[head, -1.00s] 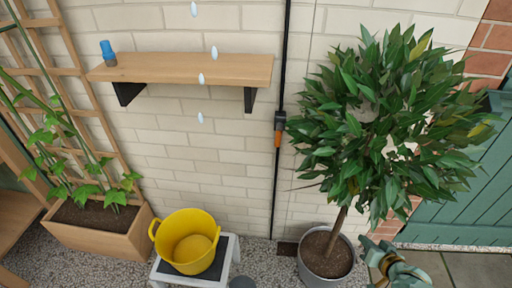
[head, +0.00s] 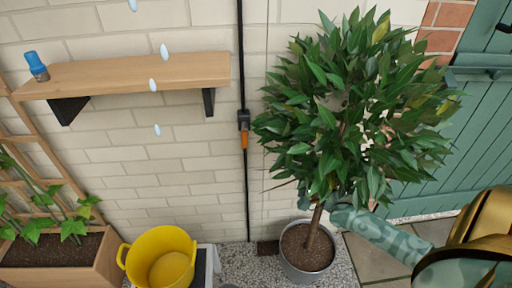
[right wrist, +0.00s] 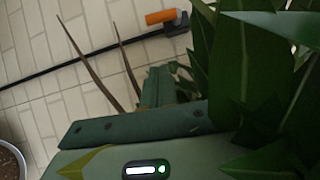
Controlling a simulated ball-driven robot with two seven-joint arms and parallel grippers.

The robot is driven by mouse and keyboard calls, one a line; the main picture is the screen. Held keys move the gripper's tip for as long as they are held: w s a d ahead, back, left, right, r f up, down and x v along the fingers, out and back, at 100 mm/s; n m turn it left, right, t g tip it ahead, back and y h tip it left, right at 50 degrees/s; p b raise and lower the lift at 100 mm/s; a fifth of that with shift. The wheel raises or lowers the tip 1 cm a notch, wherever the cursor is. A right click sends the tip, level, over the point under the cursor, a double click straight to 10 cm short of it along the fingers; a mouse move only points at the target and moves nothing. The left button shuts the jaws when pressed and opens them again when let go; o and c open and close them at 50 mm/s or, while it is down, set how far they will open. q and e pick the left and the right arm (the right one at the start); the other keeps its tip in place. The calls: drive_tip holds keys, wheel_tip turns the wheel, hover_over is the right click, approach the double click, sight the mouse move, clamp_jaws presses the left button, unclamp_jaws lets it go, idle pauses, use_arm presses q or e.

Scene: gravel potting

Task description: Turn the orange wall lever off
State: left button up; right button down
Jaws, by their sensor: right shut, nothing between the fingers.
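The orange lever (head: 245,139) sits on a black valve (head: 243,118) on the black wall pipe. Its handle points down along the pipe. It also shows at the top of the right wrist view (right wrist: 162,16), beyond the fingers. My right arm comes in from the lower right and reaches toward the tree's foliage; the gripper's tips are hidden there in the head view. In the right wrist view my right gripper (right wrist: 158,88) is shut and empty, apart from the lever, with leaves close on its right. My left gripper is out of view.
A potted tree (head: 345,115) stands right of the lever, its leaves close to the valve. A wooden shelf (head: 130,74) with a blue-topped bottle (head: 36,66) is at left. A yellow bucket (head: 160,255) stands below. Pale drops hang before the wall. A green door (head: 440,150) is at right.

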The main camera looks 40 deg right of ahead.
sight(244, 135)
use_arm(q)
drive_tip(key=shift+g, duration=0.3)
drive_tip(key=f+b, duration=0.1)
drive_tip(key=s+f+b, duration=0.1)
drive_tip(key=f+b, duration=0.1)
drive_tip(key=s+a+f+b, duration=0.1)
drive_tip(key=b, duration=0.1)
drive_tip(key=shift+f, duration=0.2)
use_arm(e)
drive_tip(key=w+a, duration=0.3)
drive_tip(key=w, duration=0.9)
drive_tip(key=shift+w+a+r, duration=0.2)
drive_tip(key=shift+w, duration=0.05)
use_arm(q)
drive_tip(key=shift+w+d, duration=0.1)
use_arm(e)
drive_tip(key=shift+f+m, duration=0.1)
drive_tip(key=shift+m, duration=0.2)
